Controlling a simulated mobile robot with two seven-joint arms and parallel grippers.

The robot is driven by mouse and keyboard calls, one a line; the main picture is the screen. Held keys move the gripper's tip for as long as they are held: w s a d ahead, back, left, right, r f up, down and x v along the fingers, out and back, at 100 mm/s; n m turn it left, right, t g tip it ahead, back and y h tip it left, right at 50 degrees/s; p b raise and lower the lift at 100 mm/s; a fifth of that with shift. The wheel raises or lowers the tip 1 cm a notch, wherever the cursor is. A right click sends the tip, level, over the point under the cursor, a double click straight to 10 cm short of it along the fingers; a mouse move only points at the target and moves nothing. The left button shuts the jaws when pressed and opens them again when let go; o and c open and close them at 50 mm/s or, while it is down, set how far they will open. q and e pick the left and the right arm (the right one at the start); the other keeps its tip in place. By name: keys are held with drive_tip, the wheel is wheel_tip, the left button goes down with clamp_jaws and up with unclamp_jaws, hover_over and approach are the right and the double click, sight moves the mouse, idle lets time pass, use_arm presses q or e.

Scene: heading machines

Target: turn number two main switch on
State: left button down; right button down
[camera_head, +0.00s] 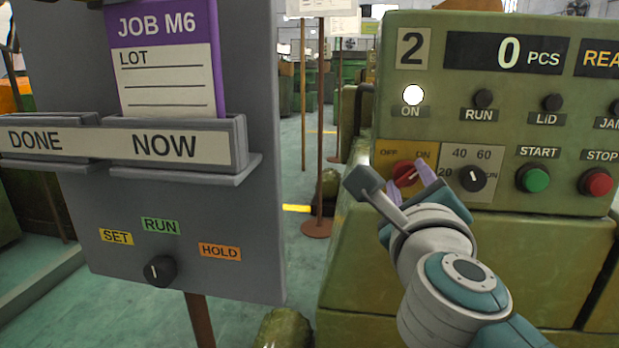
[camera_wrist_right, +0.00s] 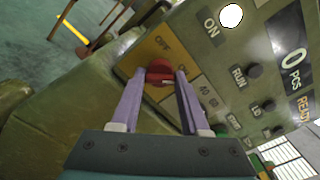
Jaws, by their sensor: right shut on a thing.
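The number 2 machine panel (camera_head: 486,117) is green and stands at the right in the head view. Its main switch (camera_head: 404,172) is a red knob on a yellow plate marked OFF and ON. The knob's white mark appears to point up and right, toward ON. The white lamp (camera_head: 413,95) over the ON label is lit. My right gripper (camera_head: 408,184) is shut on the red knob, which shows between its two purple fingers in the wrist view (camera_wrist_right: 159,72). The fingers hide part of the knob and plate. My left gripper is not in view.
Right of the switch are a black dial (camera_head: 473,178), a green START button (camera_head: 533,178) and a red STOP button (camera_head: 596,183). A grey job board (camera_head: 70,215) with card racks and a black selector (camera_head: 159,270) stands at left. A gap of floor lies between.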

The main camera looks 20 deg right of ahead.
drive_tip(key=shift+f, duration=0.1)
drive_tip(key=shift+c, duration=2)
unclamp_jaws()
drive_tip(key=v, duration=1)
